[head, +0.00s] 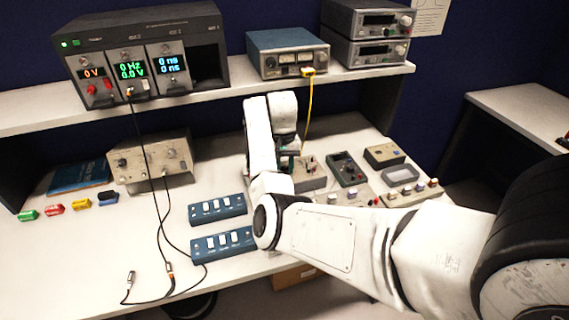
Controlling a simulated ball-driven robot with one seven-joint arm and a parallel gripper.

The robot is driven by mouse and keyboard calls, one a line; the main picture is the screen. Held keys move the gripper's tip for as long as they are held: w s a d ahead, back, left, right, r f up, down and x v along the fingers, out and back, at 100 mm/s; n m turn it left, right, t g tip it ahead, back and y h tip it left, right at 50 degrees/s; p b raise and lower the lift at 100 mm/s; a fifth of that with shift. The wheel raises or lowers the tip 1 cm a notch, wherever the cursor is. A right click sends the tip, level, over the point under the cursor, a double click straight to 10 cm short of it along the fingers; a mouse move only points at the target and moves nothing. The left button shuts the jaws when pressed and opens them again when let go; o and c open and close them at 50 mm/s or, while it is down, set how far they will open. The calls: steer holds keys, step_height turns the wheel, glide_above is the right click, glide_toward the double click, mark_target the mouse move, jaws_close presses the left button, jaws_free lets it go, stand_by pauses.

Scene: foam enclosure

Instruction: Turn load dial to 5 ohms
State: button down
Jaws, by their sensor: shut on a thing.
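My gripper (287,160) points down behind my own white forearm, at the left end of a grey box (312,178) on the bench. The gripper is shut on the load dial at that end of the box. The fingertips and the dial are mostly hidden by my arm, so the dial's setting and scale cannot be read.
Two blue switch boxes (218,208) lie left of my elbow. Black cables (160,215) hang to the bench at left. A yellow cable (308,110) drops from the blue meter (287,52) near my wrist.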

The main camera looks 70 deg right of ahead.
steer(key=m, duration=0.4)
steer(key=shift+m, duration=0.3)
steer(key=m, duration=0.4)
steer(key=shift+m, duration=0.3)
steer(key=c, duration=0.8)
jaws_free()
steer(key=shift+r, duration=0.1)
step_height(320, 180, up, 11)
steer(key=shift+w+d+f+b, duration=0.1)
steer(key=shift+w+f+b, duration=0.1)
steer(key=shift+b, duration=0.25)
steer(key=shift+s, duration=0.15)
